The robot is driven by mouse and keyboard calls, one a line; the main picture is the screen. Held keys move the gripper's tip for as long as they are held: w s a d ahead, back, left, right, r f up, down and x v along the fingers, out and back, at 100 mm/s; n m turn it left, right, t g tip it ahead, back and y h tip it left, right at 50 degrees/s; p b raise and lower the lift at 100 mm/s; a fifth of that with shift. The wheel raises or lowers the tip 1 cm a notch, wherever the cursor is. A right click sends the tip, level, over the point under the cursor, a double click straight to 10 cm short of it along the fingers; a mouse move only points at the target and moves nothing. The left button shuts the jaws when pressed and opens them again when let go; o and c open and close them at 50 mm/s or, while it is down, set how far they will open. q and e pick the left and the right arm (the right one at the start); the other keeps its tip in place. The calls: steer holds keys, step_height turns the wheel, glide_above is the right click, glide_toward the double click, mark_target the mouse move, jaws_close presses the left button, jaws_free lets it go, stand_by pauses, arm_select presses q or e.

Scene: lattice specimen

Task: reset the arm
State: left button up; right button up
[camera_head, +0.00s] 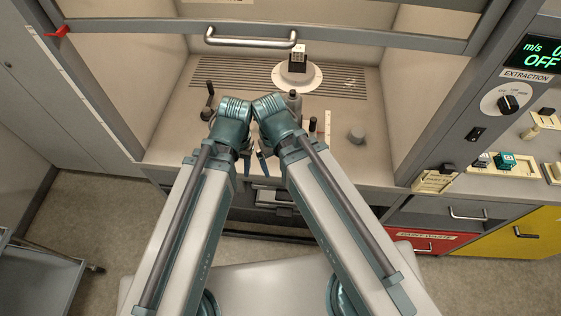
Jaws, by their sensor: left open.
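My two arms reach forward from the bottom of the head view, and their wrists come together at the front edge of the fume hood. My left gripper (254,164) shows as small dark fingers, pointing down between the wrists; it is open and nothing shows between its fingers. My right gripper is mostly hidden behind its own wrist, and its jaw state cannot be made out. A small dark-and-white lattice block (298,57) stands on a white round base (297,75) farther back in the hood, apart from both grippers.
The raised hood sash has a metal handle (250,41). A grey knob (356,134), a dark-topped post (312,127) and a black-handled lever (208,101) stand on the hood floor. At right, a counter holds a tray (524,169) with a teal block (505,161).

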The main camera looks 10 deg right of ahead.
step_height(320, 180, down, 4)
steer(key=b, duration=0.3)
steer(key=shift+r+b, duration=0.15)
steer(key=shift+b, duration=0.2)
stand_by(1.1)
